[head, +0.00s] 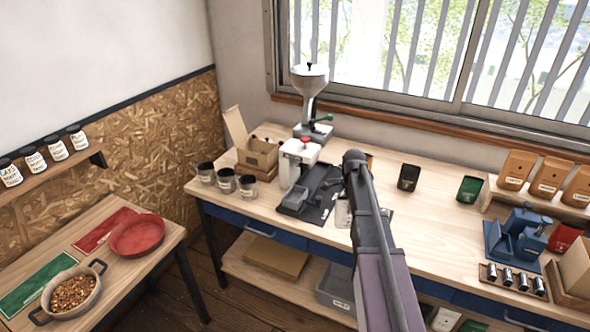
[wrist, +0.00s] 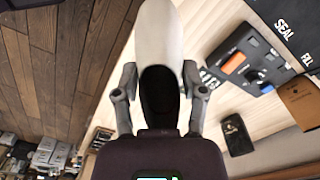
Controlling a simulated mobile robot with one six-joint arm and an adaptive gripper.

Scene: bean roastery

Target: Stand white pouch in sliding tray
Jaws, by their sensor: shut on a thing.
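My gripper (wrist: 158,78) is shut on the white pouch (wrist: 160,32), whose pale body stands out between the two fingers in the wrist view; its near side is in dark shadow. In the head view my arm hides the fingertips, and a small white patch (head: 342,214) beside it may be the pouch. A dark grey machine (head: 322,182) stands on a dark mat on the bench, left of my arm. A small grey tray-like part (head: 286,199) lies at its front left and may be the sliding tray. In the wrist view, a dark machine (wrist: 243,62) with an orange part is to the right, apart from the pouch.
Several dark-lidded jars (head: 226,181), an open cardboard box (head: 258,154) and a grinder (head: 310,95) stand left and behind. A black pouch (head: 408,177) and a green pouch (head: 470,189) stand to the right. The bench (head: 430,235) right of my arm has free room.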

